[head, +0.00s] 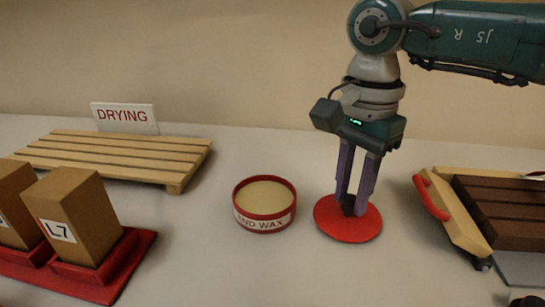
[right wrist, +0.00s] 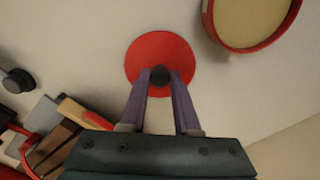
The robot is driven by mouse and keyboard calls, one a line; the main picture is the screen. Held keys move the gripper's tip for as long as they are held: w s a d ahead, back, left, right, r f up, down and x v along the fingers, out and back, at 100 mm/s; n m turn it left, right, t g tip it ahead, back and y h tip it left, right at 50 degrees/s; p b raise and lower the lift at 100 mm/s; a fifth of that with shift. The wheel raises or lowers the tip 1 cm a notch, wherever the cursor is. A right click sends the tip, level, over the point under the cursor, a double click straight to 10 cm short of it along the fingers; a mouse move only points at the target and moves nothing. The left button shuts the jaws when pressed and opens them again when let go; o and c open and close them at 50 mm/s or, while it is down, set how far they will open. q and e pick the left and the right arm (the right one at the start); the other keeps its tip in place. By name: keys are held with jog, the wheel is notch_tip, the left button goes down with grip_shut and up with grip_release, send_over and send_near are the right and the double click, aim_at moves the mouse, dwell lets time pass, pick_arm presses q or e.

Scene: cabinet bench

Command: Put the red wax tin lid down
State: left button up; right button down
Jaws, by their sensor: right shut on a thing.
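The red wax tin lid (head: 332,224) is a flat red disc with a dark knob in its middle. It lies level at the bench top, right of the tin; I cannot tell if it touches the surface. My right gripper (head: 349,207) points down with its purple fingers shut on the knob. The right wrist view also shows the lid (right wrist: 160,50) and the fingers (right wrist: 160,78) on its knob. The wax tin (head: 265,222), round and red with an END WAX label, stands open with pale wax inside. My left gripper is not in view.
A slatted wooden rack (head: 120,153) with a DRYING sign (head: 124,117) stands at the back left. Tan blocks (head: 75,215) stand in a red holder (head: 127,262) at the front left. A wooden item with a red handle (head: 431,197) and brown slats lies at the right. The bench front middle is clear.

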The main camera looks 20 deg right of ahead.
aim_at(351, 198)
jog(key=shift+f, duration=0.3)
jog(key=shift+f, duration=0.15)
jog(key=c, duration=0.6)
grip_release()
jog(key=shift+c, duration=0.2)
jog(key=shift+r, duration=0.45)
notch_tip(351, 198, up, 12)
jog(key=shift+f, duration=0.15)
